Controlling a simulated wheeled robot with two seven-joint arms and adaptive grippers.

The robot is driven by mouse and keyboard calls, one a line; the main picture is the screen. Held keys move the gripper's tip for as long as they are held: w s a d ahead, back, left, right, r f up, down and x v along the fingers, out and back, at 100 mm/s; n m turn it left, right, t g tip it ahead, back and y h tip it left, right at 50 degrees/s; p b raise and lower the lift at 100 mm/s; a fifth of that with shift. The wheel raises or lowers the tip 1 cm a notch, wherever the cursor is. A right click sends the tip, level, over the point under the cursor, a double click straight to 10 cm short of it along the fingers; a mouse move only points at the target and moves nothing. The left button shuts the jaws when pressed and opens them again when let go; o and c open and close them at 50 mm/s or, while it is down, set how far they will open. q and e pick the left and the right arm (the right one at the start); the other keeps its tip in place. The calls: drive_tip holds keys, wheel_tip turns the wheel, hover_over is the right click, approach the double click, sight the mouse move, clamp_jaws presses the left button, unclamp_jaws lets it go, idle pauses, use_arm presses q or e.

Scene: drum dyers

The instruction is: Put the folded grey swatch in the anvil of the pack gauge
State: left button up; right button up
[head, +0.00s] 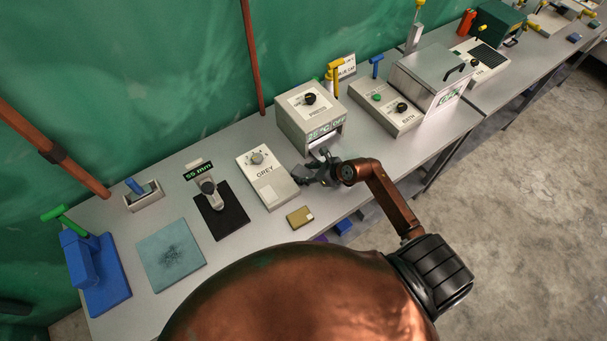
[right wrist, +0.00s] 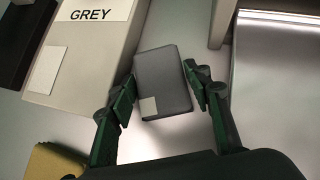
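The folded grey swatch (right wrist: 165,75) is a dark grey rectangle with a pale label at one corner. In the right wrist view it lies between the two fingers of my right gripper (right wrist: 160,82). The fingers are apart, one along each side; I cannot tell whether either touches it. In the head view my right gripper (head: 312,172) is low over the bench, right of the GREY box, and hides most of the swatch. A device with a 55 mm display (head: 198,171), seemingly the pack gauge, has a round grey head above a black plate (head: 224,220). My left gripper is not in view.
The GREY box (head: 267,180) stands between the gauge and my right gripper. An olive swatch (head: 300,216) lies near the bench's front edge. A metal box (head: 309,118) stands behind my gripper. A teal pad (head: 171,255) and a blue block (head: 96,270) are at left.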

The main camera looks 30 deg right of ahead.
drive_tip(key=c, duration=0.8)
drive_tip(key=shift+o, duration=0.2)
drive_tip(key=shift+r, duration=0.15)
